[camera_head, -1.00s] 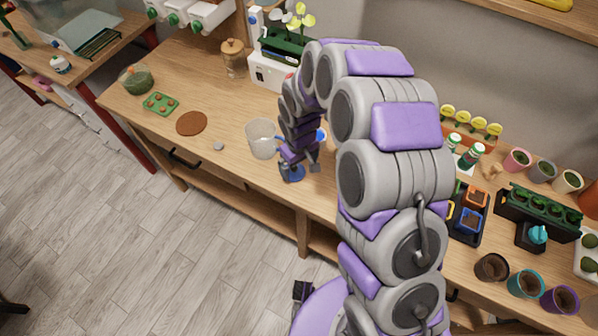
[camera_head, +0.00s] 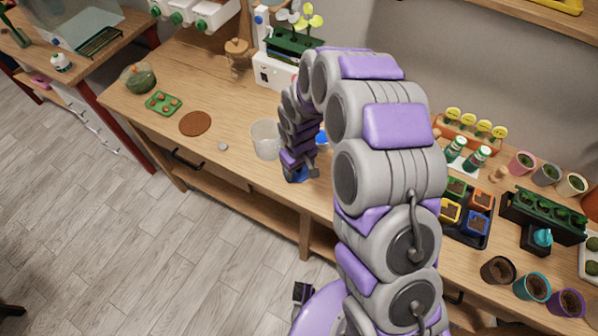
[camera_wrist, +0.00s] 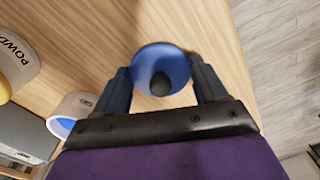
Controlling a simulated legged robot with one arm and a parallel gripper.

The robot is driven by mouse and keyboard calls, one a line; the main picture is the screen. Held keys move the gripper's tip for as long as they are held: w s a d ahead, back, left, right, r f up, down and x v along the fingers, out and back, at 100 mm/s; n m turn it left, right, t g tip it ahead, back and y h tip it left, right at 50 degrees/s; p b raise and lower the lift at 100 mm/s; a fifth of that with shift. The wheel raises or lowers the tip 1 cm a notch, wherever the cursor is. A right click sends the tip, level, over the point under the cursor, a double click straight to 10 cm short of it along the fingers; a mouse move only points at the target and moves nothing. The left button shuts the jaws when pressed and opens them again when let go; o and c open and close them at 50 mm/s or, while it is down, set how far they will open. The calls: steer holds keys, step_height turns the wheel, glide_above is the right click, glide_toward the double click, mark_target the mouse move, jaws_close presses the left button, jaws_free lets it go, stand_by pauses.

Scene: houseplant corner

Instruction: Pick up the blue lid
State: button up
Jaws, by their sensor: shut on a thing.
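The blue lid (camera_wrist: 160,58) is round with a dark knob and sits between my two fingers in the wrist view. My gripper (camera_wrist: 159,76) is shut on the lid, with one dark finger on each side of it. In the head view my gripper (camera_head: 302,173) is low over the front edge of the wooden table, and only a small blue part of the lid shows beneath it. My fingers hide most of the lid there. I cannot tell whether it still touches the table.
A clear beaker (camera_head: 265,139) stands just left of my gripper. A brown round mat (camera_head: 195,123) and a grey pebble (camera_head: 222,146) lie farther left. A white jar with a label (camera_wrist: 14,62) shows at the wrist view's left edge. Pots and a seedling tray (camera_head: 467,212) fill the right side.

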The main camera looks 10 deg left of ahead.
steer(key=shift+a, duration=0.15)
steer(key=shift+d+r, duration=0.3)
steer(key=shift+r, duration=0.1)
steer(key=r, duration=0.2)
steer(key=r+p, duration=0.1)
steer(key=shift+s+a, duration=0.3)
steer(key=shift+a, duration=0.05)
steer(key=s+a+r+p, duration=0.1)
steer(key=s+a+p, duration=0.1)
steer(key=s+a, duration=0.8)
steer(key=w+d+r+m+p, duration=0.1)
steer(key=w+d+r, duration=0.3)
steer(key=w, duration=0.5)
steer(key=w+d+r+m+p, duration=0.1)
steer(key=w+d+r, duration=0.25)
steer(key=w, duration=0.55)
steer(key=shift+w+d+f, duration=0.55)
steer(key=shift+w+d, duration=0.25)
steer(key=shift+d, duration=0.5)
steer(key=shift+w+d+f, duration=0.55)
steer(key=shift+w+d, duration=0.2)
steer(key=shift+d, duration=0.6)
steer(key=shift+w+d+f, duration=0.55)
steer(key=shift+w+d, duration=0.25)
steer(key=shift+d, duration=0.5)
steer(key=shift+d+f+b, duration=0.2)
steer(key=shift+f+b, duration=0.25)
steer(key=shift+f, duration=1.5)
